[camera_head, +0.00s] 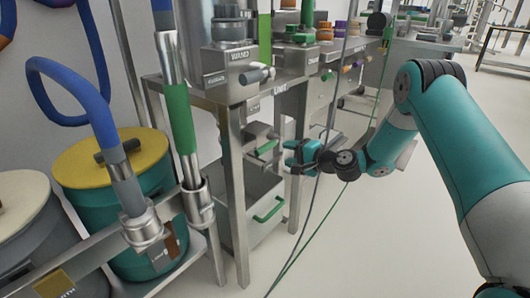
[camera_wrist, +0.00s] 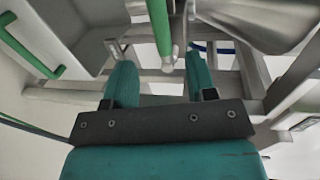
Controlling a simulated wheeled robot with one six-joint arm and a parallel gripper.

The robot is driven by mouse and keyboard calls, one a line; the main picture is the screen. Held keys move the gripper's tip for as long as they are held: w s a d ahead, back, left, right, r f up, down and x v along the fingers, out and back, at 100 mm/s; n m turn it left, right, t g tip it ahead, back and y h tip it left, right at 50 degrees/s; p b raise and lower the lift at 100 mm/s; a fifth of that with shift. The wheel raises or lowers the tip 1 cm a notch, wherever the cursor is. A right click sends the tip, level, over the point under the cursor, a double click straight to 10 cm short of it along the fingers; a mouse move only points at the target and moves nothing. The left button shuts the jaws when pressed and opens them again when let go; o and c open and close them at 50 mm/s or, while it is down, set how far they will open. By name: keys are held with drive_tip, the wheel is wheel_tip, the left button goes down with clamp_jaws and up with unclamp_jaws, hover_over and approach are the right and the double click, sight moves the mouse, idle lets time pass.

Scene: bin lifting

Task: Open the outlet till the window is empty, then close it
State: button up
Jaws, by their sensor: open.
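The outlet lever, a green bar (camera_head: 266,148) with a metal tip, juts from a grey metal outlet housing (camera_head: 258,131) under the steel stand. My gripper (camera_head: 287,156) is just right of the lever in the head view, with its teal fingers pointing at it. In the wrist view the fingers of my gripper (camera_wrist: 160,72) are apart, and the green lever (camera_wrist: 159,28) shows in the gap between them, its metal end near the fingertips. I cannot tell whether they touch it. A grey bin (camera_head: 240,212) with a green handle stands below. I cannot make out the window.
Steel legs (camera_head: 296,165) of the stand rise near my gripper. Thin hanging cables (camera_head: 316,205) cross in front of it. Yellow-lidded and grey drums with a blue hose (camera_head: 90,105) stand at the left. The floor (camera_head: 375,240) at the right is clear.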

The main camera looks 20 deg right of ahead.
sight(268, 149)
drive_tip(key=b+x, duration=0.2)
drive_tip(key=x, duration=0.8)
drive_tip(key=shift+w+a, duration=0.15)
drive_tip(key=shift+a, duration=0.05)
drive_tip(key=shift+f, duration=0.1)
clamp_jaws()
